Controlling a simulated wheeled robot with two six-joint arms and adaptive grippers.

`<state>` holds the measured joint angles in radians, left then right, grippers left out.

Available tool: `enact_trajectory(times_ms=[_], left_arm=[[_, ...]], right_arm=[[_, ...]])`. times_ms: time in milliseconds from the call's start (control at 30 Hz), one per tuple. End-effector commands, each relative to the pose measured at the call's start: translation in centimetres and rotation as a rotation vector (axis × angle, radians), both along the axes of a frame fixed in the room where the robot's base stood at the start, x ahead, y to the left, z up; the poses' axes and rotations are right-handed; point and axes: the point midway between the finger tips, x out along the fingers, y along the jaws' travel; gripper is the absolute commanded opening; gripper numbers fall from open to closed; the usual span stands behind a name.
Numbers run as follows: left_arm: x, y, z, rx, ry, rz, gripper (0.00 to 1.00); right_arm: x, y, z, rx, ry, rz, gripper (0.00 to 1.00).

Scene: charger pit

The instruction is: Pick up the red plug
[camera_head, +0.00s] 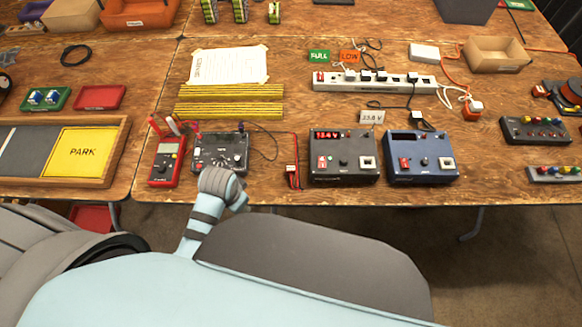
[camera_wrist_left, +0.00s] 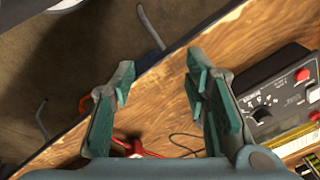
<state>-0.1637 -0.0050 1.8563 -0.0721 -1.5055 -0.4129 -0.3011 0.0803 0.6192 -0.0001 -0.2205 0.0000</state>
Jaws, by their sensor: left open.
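A small red plug (camera_head: 292,170) with red and dark leads lies near the table's front edge, just left of the black charger box. My left gripper (camera_wrist_left: 160,75) is open and empty in the left wrist view, with its two green-padded fingers spread over the table edge. In the head view my left wrist covers most of the gripper, which is left of the plug. A red piece (camera_wrist_left: 132,147) lies low between the fingers in the wrist view; I cannot tell whether it is the plug. My right gripper is not in view.
The black charger box (camera_head: 343,171) and blue charger box (camera_head: 422,173) stand right of the plug. A black device (camera_head: 220,150) and red multimeter (camera_head: 167,162) are to its left. A thin black cable (camera_head: 268,148) curves behind the plug. Yellow-striped bars (camera_head: 228,110) lie farther back.

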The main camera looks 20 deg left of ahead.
Motion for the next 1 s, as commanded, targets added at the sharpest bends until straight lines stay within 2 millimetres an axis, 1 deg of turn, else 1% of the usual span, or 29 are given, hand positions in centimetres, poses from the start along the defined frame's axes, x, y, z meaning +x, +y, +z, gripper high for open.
enact_trajectory(times_ms=[33, 133, 200, 267, 300, 400, 467, 500, 567, 700, 800, 967, 1000], left_arm=[[2.1, -1.0, 0.6, 0.0, 0.023, -0.072, 0.42], [5.9, -3.2, 2.4, 0.006, 0.077, -0.259, 0.42], [8.4, -4.9, 4.3, 0.006, 0.11, -0.398, 0.42], [10.3, -6.3, 6.2, 0.008, 0.137, -0.517, 0.42], [11.3, -7.2, 7.5, 0.008, 0.152, -0.595, 0.42], [13.3, -9.0, 10.5, 0.013, 0.184, -0.759, 0.42], [13.9, -9.7, 11.4, 0.015, 0.198, -0.824, 0.42], [14.1, -9.9, 11.3, 0.016, 0.205, -0.85, 0.42], [14.1, -10.0, 10.3, 0.017, 0.211, -0.865, 0.42], [14.1, -9.9, 6.2, 0.016, 0.211, -0.864, 0.42], [14.2, -9.9, 3.9, 0.018, 0.208, -0.862, 0.42], [14.3, -10.1, 1.9, 0.017, 0.207, -0.86, 0.42], [14.4, -10.2, 1.1, 0.017, 0.207, -0.861, 0.42]], right_arm=[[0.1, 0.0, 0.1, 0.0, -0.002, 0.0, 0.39], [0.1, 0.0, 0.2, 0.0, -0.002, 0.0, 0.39], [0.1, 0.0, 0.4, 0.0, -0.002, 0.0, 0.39], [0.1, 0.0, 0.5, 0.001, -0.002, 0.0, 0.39], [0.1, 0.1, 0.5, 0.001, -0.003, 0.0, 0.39], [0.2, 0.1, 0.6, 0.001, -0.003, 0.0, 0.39], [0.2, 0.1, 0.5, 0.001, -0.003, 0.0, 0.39], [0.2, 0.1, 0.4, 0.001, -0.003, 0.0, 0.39], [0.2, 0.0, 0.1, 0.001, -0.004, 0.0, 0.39], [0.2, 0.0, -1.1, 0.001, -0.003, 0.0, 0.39], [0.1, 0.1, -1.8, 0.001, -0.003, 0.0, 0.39], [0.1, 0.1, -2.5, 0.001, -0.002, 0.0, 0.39], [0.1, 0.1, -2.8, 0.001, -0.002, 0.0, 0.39]])
